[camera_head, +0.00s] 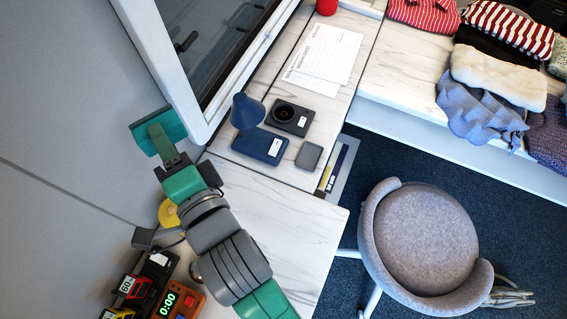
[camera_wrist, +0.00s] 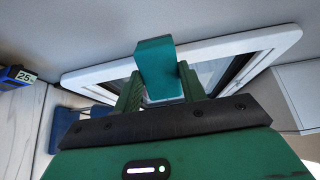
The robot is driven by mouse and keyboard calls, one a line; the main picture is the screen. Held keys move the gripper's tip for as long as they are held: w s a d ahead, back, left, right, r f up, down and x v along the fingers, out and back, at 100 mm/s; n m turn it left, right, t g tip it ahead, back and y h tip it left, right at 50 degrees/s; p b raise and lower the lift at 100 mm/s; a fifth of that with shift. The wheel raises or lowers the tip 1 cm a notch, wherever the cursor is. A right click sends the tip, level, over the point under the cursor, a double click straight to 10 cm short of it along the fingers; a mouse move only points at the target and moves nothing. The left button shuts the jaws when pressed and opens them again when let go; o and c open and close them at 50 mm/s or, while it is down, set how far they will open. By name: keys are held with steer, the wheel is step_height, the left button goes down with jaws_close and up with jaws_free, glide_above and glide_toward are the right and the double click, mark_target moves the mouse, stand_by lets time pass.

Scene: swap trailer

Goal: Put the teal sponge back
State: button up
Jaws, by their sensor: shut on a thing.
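My gripper (camera_head: 163,143) is raised at the left of the head view, beside the white window frame (camera_head: 182,78). It is shut on the teal sponge (camera_head: 172,119), a flat block that sticks out past the fingers. In the wrist view the sponge (camera_wrist: 156,66) stands up between the two green fingers of my gripper (camera_wrist: 160,92), with the window frame (camera_wrist: 232,51) behind it. The sponge appears held clear of the counter. Part of it is hidden by the fingers.
Timers (camera_head: 168,303) stand at lower left. A grey chair (camera_head: 425,235) and folded clothes (camera_head: 497,65) are at right. The counter's front is clear.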

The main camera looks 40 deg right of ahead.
steer(key=w+d+f+n+g+y+b, duration=0.1)
steer(key=w+d+f+g+b, duration=0.15)
steer(key=d+f+g, duration=0.45)
steer(key=w+d+f+n+g+y+b, duration=0.1)
steer(key=w+d+f+n+g+b, duration=0.2)
steer(key=d+f, duration=0.75)
steer(key=s+d+f+n+g+h+b, duration=0.1)
steer(key=s+d+f+g, duration=0.3)
steer(key=s+d+f, duration=0.45)
steer(key=s+d+f+n+g+h+b, duration=0.1)
steer(key=s+d+f+g, duration=0.35)
steer(key=s+d, duration=0.7)
steer(key=shift+t, duration=0.25)
steer(key=w+a, duration=0.1)
steer(key=w, duration=0.4)
steer(key=w+a+f+p, duration=0.1)
steer(key=w+a, duration=0.1)
steer(key=w, duration=0.3)
steer(key=w+a, duration=0.2)
steer(key=w, duration=0.3)
steer(key=shift+w+a+f+p, duration=0.25)
steer(key=shift+f+p, duration=0.15)
steer(key=shift+f, duration=1.8)
steer(key=o, duration=0.9)
